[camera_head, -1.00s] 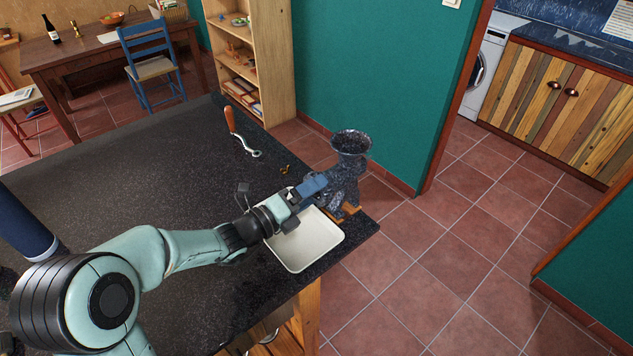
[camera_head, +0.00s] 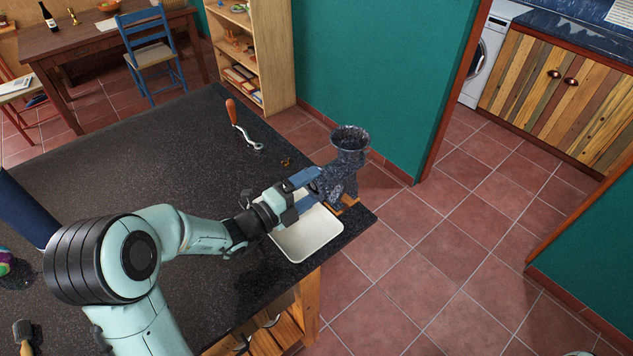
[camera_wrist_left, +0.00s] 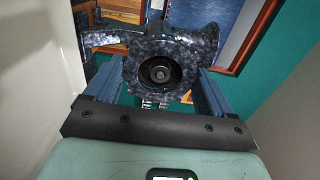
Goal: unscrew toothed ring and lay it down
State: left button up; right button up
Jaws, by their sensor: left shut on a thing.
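A dark speckled grinder (camera_head: 345,165) with a funnel top stands on a small wooden base at the counter's far right corner. My left gripper (camera_head: 310,181) is at the grinder's side mouth. In the left wrist view its blue fingers (camera_wrist_left: 160,92) stand on either side of a round speckled ring (camera_wrist_left: 143,78) with a dark hole in its middle. The gripper is shut on this toothed ring; its teeth are hard to make out. The grinder's body shows right behind the ring. I cannot tell whether the ring is still threaded on. My right gripper is not in view.
A white tray (camera_head: 310,240) lies on the dark counter (camera_head: 130,160) below the gripper. A crank with an orange handle (camera_head: 232,112) and a small brass piece (camera_head: 286,161) lie farther back. The counter's middle is clear. Its right edge is close to the grinder.

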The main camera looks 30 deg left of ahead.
pick_arm(q)
jog(key=shift+v, duration=1)
jog(key=shift+s+a, duration=0.1)
jog(key=shift+s, duration=0.05)
jog(key=shift+r, duration=0.1)
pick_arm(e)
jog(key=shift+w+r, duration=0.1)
pick_arm(q)
notch_tip(320, 180, up, 7)
jog(key=s+p, duration=0.1)
jog(key=p, duration=0.3)
jog(key=shift+s+a+p, duration=0.35)
jog(key=shift+s+p, duration=0.05)
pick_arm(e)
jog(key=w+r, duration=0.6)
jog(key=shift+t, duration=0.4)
